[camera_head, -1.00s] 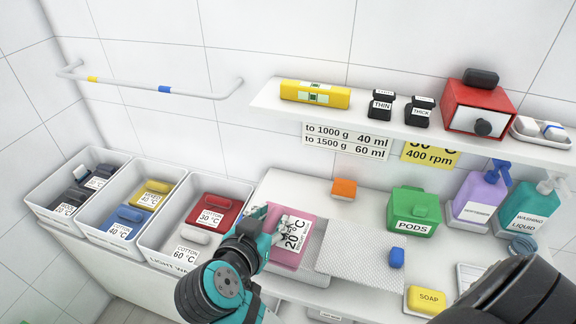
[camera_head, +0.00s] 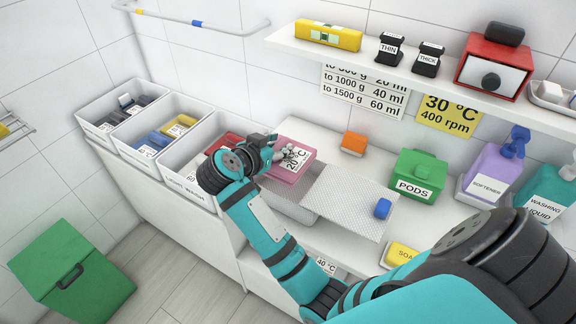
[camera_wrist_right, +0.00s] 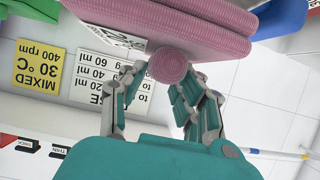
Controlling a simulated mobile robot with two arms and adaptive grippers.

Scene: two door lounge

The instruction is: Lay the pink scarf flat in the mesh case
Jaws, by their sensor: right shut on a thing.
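The pink scarf (camera_head: 296,160) is a folded block with a white 20 °C label. In the head view it is over the back part of the mesh case, tilted. My right gripper (camera_head: 275,154) is at its left side. In the right wrist view my right gripper (camera_wrist_right: 172,88) is shut on the round pink knob of the scarf (camera_wrist_right: 190,22). The mesh case (camera_head: 345,195) lies open, its white mesh panel spread to the right with a blue tab (camera_head: 383,208). Its grey interior shows below the scarf. My left gripper is not in view.
Several laundry bins (camera_head: 172,140) stand to the left. An orange block (camera_head: 353,143), a green PODS box (camera_head: 415,175) and a yellow soap (camera_head: 402,254) are around the case. A shelf (camera_head: 400,72) runs above. A green box (camera_head: 75,270) stands on the floor.

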